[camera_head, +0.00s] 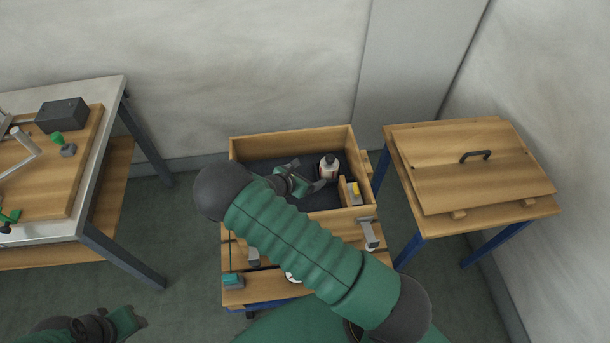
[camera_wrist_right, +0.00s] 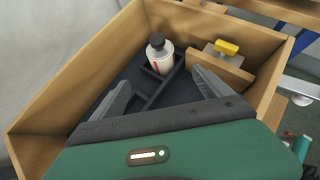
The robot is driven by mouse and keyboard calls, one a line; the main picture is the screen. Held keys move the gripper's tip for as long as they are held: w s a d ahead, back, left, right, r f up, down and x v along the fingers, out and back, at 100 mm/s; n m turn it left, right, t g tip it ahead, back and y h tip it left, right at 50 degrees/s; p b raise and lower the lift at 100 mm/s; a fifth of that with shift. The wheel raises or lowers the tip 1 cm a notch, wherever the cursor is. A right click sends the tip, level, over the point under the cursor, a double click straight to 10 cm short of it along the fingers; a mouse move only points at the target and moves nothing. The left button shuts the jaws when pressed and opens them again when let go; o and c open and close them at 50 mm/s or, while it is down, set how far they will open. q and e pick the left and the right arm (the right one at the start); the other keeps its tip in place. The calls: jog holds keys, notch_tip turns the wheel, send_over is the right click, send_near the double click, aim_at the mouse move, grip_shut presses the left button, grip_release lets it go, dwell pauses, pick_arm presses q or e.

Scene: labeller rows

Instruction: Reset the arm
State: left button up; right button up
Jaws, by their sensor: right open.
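My right arm, in a green sleeve, reaches across the head view. Its gripper (camera_head: 312,184) is over the inside of an open wooden box (camera_head: 293,142). In the right wrist view the two grey fingers (camera_wrist_right: 160,90) are spread wide with nothing between them. A white bottle with a dark cap and red marking (camera_head: 328,168) stands upright in the box beyond the fingers, apart from them; it also shows in the wrist view (camera_wrist_right: 160,57). Part of my left arm, with what looks like its gripper (camera_head: 125,321), shows at the bottom left; its jaws are unclear.
A yellow-topped item (camera_wrist_right: 226,47) sits in the box's side compartment. A lidded wooden case (camera_head: 465,165) on a blue-legged table stands right. A workbench (camera_head: 95,130) with a black box (camera_head: 62,115) stands left. Open floor lies between bench and box.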

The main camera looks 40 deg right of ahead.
pick_arm(q)
jog(key=shift+d+r, duration=0.1)
jog(key=shift+d, duration=0.4)
pick_arm(e)
jog(key=s+a+r+m+y, duration=1)
jog(key=s+a+r+m, duration=0.5)
jog(key=a+m, duration=0.3)
jog(key=shift+s+a+r+m, duration=0.3)
jog(key=shift+r+m, duration=0.4)
jog(key=shift+m, duration=0.8)
pick_arm(q)
jog(key=shift+a, duration=0.25)
pick_arm(e)
jog(key=shift+w+a, duration=0.15)
jog(key=shift+a, duration=0.1)
